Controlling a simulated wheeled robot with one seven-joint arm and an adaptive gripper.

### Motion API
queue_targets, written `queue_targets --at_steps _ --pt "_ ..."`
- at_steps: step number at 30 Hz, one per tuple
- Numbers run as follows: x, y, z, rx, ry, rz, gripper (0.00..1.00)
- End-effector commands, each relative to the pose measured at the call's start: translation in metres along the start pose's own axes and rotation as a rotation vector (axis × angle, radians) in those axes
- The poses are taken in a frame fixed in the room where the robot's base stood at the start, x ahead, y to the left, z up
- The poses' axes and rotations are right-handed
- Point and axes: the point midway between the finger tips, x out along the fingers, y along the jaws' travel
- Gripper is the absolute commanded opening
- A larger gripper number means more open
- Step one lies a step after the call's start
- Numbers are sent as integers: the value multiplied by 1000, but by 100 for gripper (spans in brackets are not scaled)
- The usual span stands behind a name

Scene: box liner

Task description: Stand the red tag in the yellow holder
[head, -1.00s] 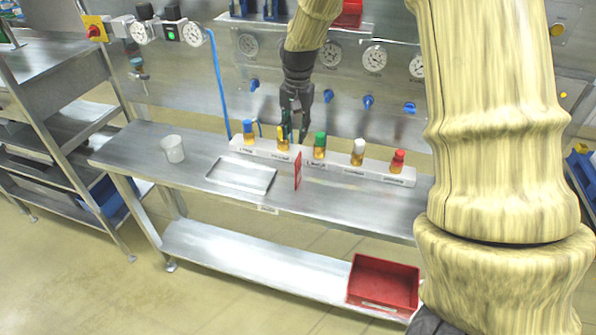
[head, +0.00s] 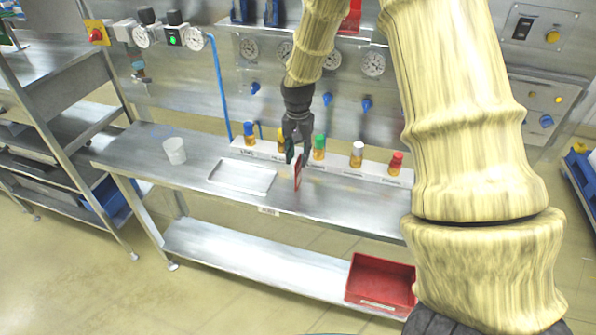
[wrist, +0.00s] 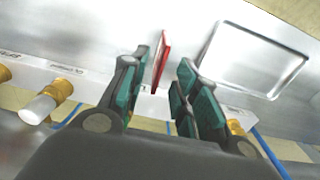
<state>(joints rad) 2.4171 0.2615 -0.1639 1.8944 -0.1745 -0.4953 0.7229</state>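The red tag (head: 298,178) is a thin plate standing upright on the bench, just right of the metal tray. It also shows in the wrist view (wrist: 161,60), edge-on, in the gap between my fingers. My gripper (head: 297,155) is open, pointing down at the tag's upper part; its green-padded fingers (wrist: 165,85) show apart, with gaps beside the tag. The yellow-topped fitting (head: 281,142) in the white rack is the only likely yellow holder I see; my gripper stands close to its right. I cannot tell whether it has a slot.
The white rack (head: 338,167) also carries blue, green, white and red-topped fittings along the bench's back. The shallow metal tray (head: 243,177) and a white cup (head: 175,150) are on the left. A red bin (head: 380,281) sits on the lower shelf. The bench front is clear.

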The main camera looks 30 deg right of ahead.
Motion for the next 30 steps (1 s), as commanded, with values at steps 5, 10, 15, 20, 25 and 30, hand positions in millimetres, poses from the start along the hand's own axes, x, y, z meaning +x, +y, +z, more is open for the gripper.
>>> queue_targets --at_steps 5,10,15,20,25,30 --pt "17 2 2 0 -2 2 30" --pt "30 2 2 1 -1 1 30" --pt "34 1 2 0 0 0 30" --pt "34 1 2 0 0 0 30" --pt "34 1 2 0 0 0 3" --pt "34 1 2 0 0 0 0"
